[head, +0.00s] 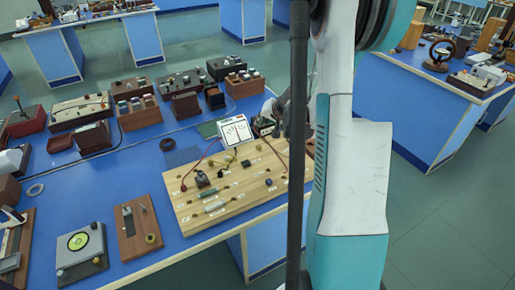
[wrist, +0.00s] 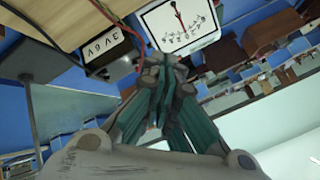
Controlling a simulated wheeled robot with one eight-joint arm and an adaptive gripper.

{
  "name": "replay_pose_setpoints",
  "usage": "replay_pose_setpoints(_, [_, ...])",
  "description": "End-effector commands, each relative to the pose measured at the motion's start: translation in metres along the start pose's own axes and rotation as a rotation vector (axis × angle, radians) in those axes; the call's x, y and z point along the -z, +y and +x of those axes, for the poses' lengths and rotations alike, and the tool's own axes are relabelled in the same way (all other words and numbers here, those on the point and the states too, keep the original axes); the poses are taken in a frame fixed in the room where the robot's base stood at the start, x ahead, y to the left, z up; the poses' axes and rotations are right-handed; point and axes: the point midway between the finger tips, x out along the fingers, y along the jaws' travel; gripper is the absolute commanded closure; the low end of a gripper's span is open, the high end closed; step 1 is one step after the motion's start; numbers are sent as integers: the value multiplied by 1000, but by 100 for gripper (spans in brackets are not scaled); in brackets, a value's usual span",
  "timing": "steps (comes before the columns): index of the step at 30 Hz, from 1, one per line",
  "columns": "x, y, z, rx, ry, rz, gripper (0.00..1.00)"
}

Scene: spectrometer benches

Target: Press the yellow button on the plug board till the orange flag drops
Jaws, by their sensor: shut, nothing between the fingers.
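The plug board (head: 222,203) is a pale wooden board on the blue bench in the head view. It carries small dark parts, pale clips and several small yellowish knobs. I cannot tell which is the yellow button, and I cannot make out an orange flag. Part of its wood (wrist: 55,18) shows at the top left of the wrist view. My gripper (wrist: 165,65) is shut and empty. In the head view my gripper (head: 279,128) is just right of the white meter, by the board's far edge, partly hidden by my arm.
The white meter (head: 235,130) stands at the board's far edge, with red leads beside it. A black labelled box (wrist: 108,45) is close to my gripper. Wooden boxes (head: 138,113) crowd the bench behind. A turntable-like device (head: 80,243) stands at front left.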

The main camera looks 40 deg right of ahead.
Motion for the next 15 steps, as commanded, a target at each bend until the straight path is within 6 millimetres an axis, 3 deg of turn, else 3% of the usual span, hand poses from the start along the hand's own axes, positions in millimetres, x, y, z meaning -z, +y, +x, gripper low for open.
replay_pose_setpoints(15, [-10,9,14,0,-1,-2,100])
